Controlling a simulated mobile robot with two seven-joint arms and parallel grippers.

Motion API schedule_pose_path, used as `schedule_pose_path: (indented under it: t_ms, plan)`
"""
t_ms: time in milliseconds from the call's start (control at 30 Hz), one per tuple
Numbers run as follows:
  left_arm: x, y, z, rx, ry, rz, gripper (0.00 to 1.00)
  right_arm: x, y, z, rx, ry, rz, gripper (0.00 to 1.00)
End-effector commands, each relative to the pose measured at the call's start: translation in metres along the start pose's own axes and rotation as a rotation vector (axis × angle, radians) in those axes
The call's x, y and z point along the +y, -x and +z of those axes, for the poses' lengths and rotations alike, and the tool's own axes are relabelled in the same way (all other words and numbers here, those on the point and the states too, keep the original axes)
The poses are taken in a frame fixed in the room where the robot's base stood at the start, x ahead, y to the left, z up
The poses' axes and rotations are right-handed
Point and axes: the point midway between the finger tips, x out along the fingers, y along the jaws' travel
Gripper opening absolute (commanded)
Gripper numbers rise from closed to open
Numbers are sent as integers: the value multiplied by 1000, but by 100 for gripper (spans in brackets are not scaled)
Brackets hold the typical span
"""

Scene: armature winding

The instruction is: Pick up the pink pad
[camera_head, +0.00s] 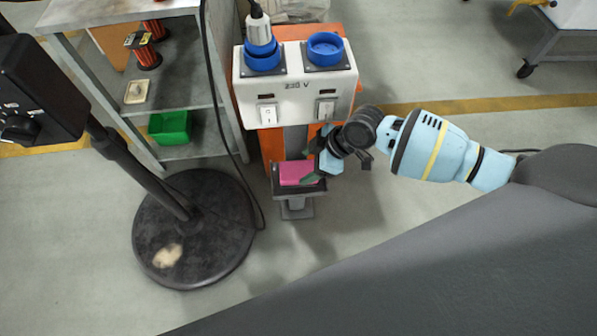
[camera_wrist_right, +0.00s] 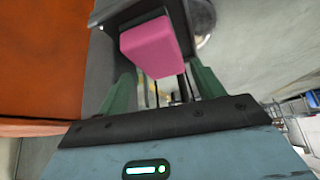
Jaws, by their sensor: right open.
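The pink pad (camera_head: 297,172) is a small block lying on a small grey stand (camera_head: 296,190) below the white socket box. My right gripper (camera_head: 311,179) is at the right side of the pad in the head view. In the right wrist view the pad (camera_wrist_right: 150,48) is ahead of my right gripper (camera_wrist_right: 163,88), whose two green fingers are apart with the pad's near end between or just beyond their tips. I cannot tell whether they touch it. My left gripper is not in view.
A white box with blue sockets (camera_head: 295,84) stands on an orange post just behind the pad. A black round base (camera_head: 193,262) with a pole and cable is at left. A grey shelf (camera_head: 197,150) holds a green bin (camera_head: 170,127).

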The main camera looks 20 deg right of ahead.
Motion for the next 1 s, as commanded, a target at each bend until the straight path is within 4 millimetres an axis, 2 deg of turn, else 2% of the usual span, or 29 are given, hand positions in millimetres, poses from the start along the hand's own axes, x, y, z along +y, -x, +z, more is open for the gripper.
schedule_pose_path:
  t_ms: [133,400,733,767,967,1000]
  plan:
    - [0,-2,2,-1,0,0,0,0,-8,1,0,-1,0,67]
    - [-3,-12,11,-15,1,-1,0,0,-44,1,0,-2,-1,67]
    - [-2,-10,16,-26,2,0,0,0,-50,0,1,0,1,67]
    - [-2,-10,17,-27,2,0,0,0,-50,0,1,0,1,66]
    - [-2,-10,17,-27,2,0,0,0,-50,0,1,0,1,40]
    - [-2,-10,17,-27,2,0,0,0,-50,0,1,0,1,40]
